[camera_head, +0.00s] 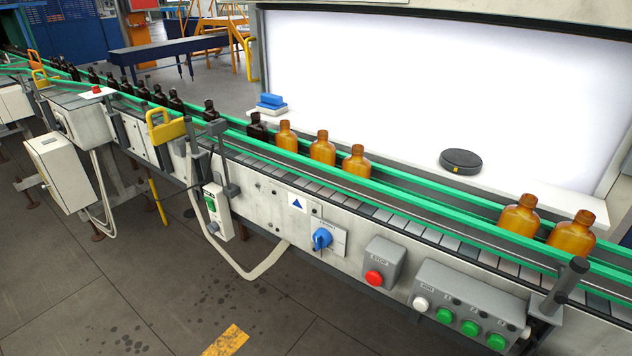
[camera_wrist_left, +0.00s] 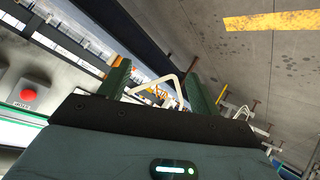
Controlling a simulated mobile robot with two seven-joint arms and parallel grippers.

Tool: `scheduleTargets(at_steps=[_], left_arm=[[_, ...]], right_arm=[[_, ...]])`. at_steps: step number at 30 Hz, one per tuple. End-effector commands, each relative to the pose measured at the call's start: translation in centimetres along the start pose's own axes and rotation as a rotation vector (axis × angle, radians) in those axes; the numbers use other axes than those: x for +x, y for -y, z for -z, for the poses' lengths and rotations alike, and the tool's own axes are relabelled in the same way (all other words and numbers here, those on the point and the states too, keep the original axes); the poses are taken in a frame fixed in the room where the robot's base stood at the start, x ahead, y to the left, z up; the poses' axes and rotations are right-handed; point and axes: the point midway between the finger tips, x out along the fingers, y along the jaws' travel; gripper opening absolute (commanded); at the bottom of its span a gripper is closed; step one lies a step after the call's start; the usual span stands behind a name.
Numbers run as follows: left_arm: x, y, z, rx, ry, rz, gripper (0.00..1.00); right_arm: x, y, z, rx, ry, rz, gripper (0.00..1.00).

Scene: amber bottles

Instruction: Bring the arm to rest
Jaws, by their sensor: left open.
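My left gripper (camera_wrist_left: 158,82) shows in the left wrist view, its two dark green fingers spread apart with nothing between them. It is tilted, with the conveyor's side on the left and the floor on the right. Neither arm shows in the head view. Amber bottles (camera_head: 322,148) stand upright on the conveyor (camera_head: 400,205) between green rails, three near the middle and two (camera_head: 519,215) at the right. A line of dark bottles (camera_head: 176,100) runs toward the back left. My right gripper is not in view.
The conveyor's front carries a red stop button (camera_head: 374,277), a blue rotary switch (camera_head: 321,238) and a box with green buttons (camera_head: 468,308). The stop button also shows in the left wrist view (camera_wrist_left: 29,95). A black disc (camera_head: 461,160) lies behind the conveyor. The floor in front is clear.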

Motion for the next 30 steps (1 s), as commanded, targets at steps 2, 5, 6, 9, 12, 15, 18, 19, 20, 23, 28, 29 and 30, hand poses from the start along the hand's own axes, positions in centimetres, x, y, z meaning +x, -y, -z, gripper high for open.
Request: scheduleTargets(at_steps=[2,5,6,9,12,15,18,19,20,23,28,29,30], left_arm=[[-3.0,1.1,-2.3,0.097,0.033,0.042,0.63],[-6.2,2.2,-4.8,0.212,0.073,0.082,0.63],[-7.2,2.6,-5.5,0.250,0.087,0.093,0.63],[-9.2,3.1,-6.8,0.324,0.113,0.112,0.63],[-10.3,3.4,-7.5,0.366,0.129,0.121,0.63],[-10.7,3.5,-7.8,0.382,0.135,0.125,0.63],[-10.7,3.5,-7.8,0.382,0.136,0.125,0.63],[-10.7,3.5,-7.8,0.381,0.136,0.125,0.63],[-10.7,3.5,-7.8,0.381,0.136,0.125,0.63],[-10.7,3.5,-7.8,0.381,0.136,0.125,0.63],[-10.7,3.5,-7.8,0.381,0.136,0.125,0.63],[-10.7,3.5,-7.8,0.381,0.136,0.125,0.63],[-10.7,3.5,-7.8,0.381,0.136,0.125,0.63]], right_arm=[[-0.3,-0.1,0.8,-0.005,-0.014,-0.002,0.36],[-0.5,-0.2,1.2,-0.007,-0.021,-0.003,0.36],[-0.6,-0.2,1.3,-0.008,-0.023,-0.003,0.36],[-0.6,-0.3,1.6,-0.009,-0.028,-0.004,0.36],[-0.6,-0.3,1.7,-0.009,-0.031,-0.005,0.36],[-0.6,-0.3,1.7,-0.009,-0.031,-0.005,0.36],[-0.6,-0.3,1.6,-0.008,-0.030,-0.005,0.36],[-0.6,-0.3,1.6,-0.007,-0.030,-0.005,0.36],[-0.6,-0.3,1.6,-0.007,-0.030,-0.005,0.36],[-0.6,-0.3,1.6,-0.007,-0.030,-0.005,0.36],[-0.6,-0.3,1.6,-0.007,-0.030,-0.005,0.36],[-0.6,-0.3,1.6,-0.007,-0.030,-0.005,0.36],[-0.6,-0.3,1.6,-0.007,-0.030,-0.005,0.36]])
